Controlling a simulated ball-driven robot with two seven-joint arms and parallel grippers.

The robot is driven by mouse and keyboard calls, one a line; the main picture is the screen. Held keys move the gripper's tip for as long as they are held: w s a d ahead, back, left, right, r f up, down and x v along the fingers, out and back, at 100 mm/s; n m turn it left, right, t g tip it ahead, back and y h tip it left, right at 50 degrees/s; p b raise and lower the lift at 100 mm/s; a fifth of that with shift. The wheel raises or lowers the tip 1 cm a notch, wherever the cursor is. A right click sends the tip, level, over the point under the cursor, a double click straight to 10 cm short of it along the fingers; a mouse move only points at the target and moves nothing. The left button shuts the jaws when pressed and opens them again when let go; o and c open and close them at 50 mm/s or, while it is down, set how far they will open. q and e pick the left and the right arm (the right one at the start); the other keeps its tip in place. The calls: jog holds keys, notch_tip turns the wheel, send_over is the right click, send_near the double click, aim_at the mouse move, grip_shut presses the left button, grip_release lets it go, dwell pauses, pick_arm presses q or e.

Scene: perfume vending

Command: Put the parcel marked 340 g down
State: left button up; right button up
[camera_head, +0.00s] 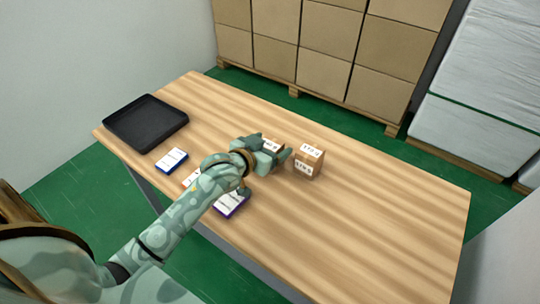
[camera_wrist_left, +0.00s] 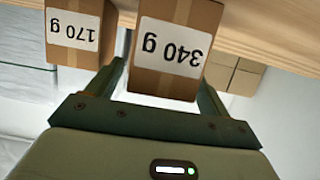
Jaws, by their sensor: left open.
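The parcel marked 340 g (camera_wrist_left: 176,45) is a brown taped box with a white label, upside down in the left wrist view. It lies between the two fingers of my left gripper (camera_wrist_left: 160,76), which is open around it. In the head view only a bit of this parcel (camera_head: 272,146) shows behind my left gripper (camera_head: 270,154); its underside is hidden, so I cannot tell how it rests. A second box, the parcel marked 170 g (camera_head: 309,160), stands upright on the table just right of the gripper. It also shows in the left wrist view (camera_wrist_left: 76,32).
The wooden table (camera_head: 385,205) is clear on its right side. A black tray (camera_head: 146,123) is at the far left. A blue-edged card (camera_head: 172,160) and a purple-edged card (camera_head: 231,203) lie near the front edge, another partly under my arm. Stacked cartons (camera_head: 327,40) stand behind.

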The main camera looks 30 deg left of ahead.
pick_arm(q)
jog(key=c, duration=1.2)
jog(key=shift+c, duration=1)
jog(key=shift+r, duration=0.2)
